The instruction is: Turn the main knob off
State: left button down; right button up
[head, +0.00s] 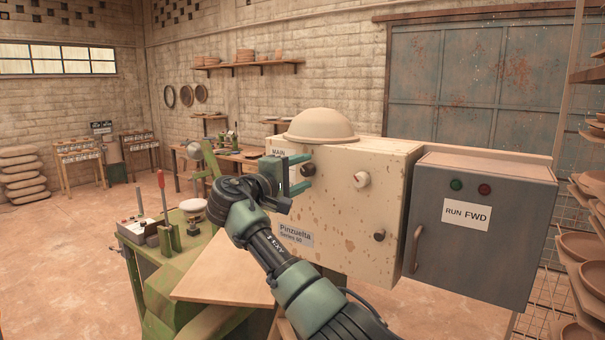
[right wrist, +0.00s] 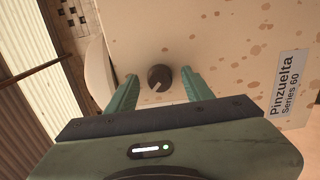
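The main knob (head: 308,169) is a round dark knob on the cream, rust-spotted box (head: 340,225), just below a label reading MAIN (head: 278,152), which is partly covered. My right gripper (head: 301,173) is in front of the knob, its two green fingers one above the other. In the right wrist view the knob (right wrist: 159,77) sits between the open fingertips (right wrist: 157,85), with a gap visible on both sides. A pale pointer line shows on the knob's face. My left gripper is not in view.
A grey cabinet (head: 480,240) marked RUN FWD, with green and red buttons, adjoins on the right. A green machine with a lever (head: 163,200) stands left. Racks of plates (head: 590,220) stand far right.

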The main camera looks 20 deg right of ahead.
jog(key=shift+s+a+f+b, duration=0.2)
jog(key=shift+s+a+b, duration=0.1)
jog(key=shift+a+b, duration=0.15)
jog(key=b+v, duration=0.3)
jog(key=v, duration=0.3)
jog(key=shift+s+a+r, duration=0.2)
jog(key=shift+s+a, duration=0.05)
jog(key=shift+a, duration=0.05)
jog(key=shift+f, duration=0.1)
